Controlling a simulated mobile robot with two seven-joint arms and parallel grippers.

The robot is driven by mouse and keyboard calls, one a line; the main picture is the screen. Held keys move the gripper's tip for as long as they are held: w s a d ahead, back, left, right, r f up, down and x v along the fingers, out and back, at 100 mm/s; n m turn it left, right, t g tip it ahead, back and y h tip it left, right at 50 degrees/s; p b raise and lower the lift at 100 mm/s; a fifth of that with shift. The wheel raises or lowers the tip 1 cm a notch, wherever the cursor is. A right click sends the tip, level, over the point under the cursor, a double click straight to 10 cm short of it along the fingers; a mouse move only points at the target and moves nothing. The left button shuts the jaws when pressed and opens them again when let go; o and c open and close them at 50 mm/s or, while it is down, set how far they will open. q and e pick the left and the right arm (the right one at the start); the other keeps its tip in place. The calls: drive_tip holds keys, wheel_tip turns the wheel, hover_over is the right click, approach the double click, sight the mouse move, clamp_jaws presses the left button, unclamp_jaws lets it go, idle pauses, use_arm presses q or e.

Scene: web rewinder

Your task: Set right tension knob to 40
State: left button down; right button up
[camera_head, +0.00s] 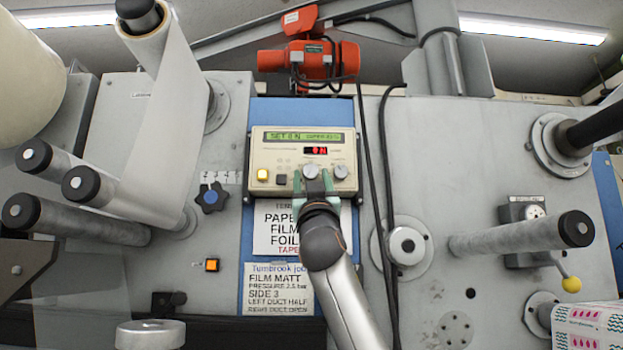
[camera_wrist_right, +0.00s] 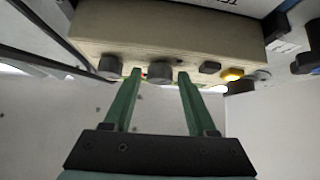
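The cream control box (camera_head: 265,148) has a green text display (camera_head: 310,137), a red lit readout (camera_head: 317,150) and two round grey knobs on its front. The left one of this pair (camera_head: 311,171) is between the green fingers of my right gripper (camera_head: 314,186). The right knob (camera_head: 341,172) is outside the fingers. In the right wrist view the view is turned over: the open gripper (camera_wrist_right: 159,75) straddles the left knob (camera_wrist_right: 160,72) with small gaps at both sides, and the right knob (camera_wrist_right: 110,67) is at the left. Their scale marks are too small to read. My left gripper is out of view.
A yellow button (camera_head: 263,174) and a dark button (camera_head: 281,179) sit left on the box. Printed cards (camera_head: 278,287) are below it. A blue star knob (camera_head: 210,198) is to the left, a black cable (camera_head: 370,150) hangs at the right, and rollers (camera_head: 520,237) stick out.

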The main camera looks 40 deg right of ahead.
clamp_jaws()
drive_tip(key=shift+w+a+m+g+h, duration=0.1)
drive_tip(key=shift+m+g+h, duration=0.2)
drive_tip(key=shift+m+h, duration=0.15)
drive_tip(key=shift+w+a+m+g+h, duration=0.15)
drive_tip(key=shift+m+g+h, duration=0.75)
drive_tip(key=shift+m, duration=0.5)
drive_tip(key=shift+a+m+g+h, duration=0.1)
drive_tip(key=shift+m+g+h, duration=0.8)
drive_tip(key=shift+m, duration=0.45)
drive_tip(key=shift+w+a+r+m+g+h, duration=0.1)
drive_tip(key=shift+m+g+h, duration=0.75)
drive_tip(key=shift+m+g, duration=1.2)
drive_tip(key=shift+a+r+m+g+h, duration=0.1)
drive_tip(key=shift+m+g+h, duration=0.7)
drive_tip(key=shift+m+g, duration=1.2)
drive_tip(key=shift+m, duration=0.55)
drive_tip(key=shift+o, duration=1.5)
unclamp_jaws()
drive_tip(key=shift+f, duration=0.1)
